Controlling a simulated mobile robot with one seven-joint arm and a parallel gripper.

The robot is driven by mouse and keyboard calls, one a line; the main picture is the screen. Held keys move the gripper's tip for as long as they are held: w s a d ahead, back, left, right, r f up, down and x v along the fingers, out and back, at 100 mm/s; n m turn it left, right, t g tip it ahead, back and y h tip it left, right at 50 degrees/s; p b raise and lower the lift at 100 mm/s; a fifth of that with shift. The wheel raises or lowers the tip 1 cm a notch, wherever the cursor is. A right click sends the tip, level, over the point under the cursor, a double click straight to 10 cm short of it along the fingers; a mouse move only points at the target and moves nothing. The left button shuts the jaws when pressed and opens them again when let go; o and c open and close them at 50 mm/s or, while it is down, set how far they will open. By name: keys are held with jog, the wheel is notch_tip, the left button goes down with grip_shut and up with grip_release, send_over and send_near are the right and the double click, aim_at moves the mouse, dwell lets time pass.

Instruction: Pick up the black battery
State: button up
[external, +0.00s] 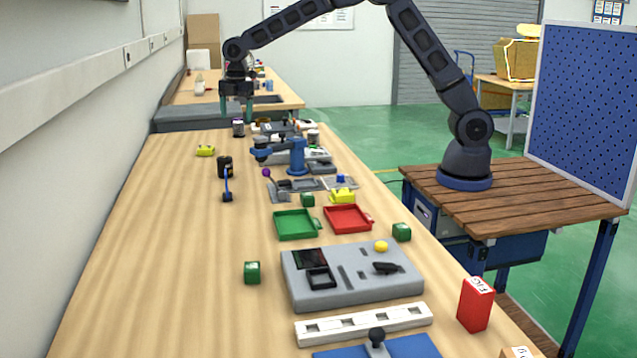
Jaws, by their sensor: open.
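My gripper (237,114) hangs over the far part of the long wooden table, pointing down, with its two green fingers apart and nothing seen between them. A small dark cylinder with a lighter band (238,129) stands upright just below the fingers, close to them. I cannot tell from this view which dark cylinder is the black battery.
Nearer are a green tray (296,225), a red tray (348,219) and a grey panel (350,290). The table's left side is mostly clear.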

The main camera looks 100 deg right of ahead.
jog(key=n, duration=0.2)
send_over(224, 157)
jog(key=shift+g, duration=0.3)
notch_tip(224, 157, down, 10)
jog(key=shift+a+r, duration=0.1)
jog(key=shift+r, duration=0.15)
notch_tip(224, 157, down, 11)
jog(key=shift+r, duration=0.2)
jog(key=c, duration=1.3)
jog(key=shift+r, duration=0.15)
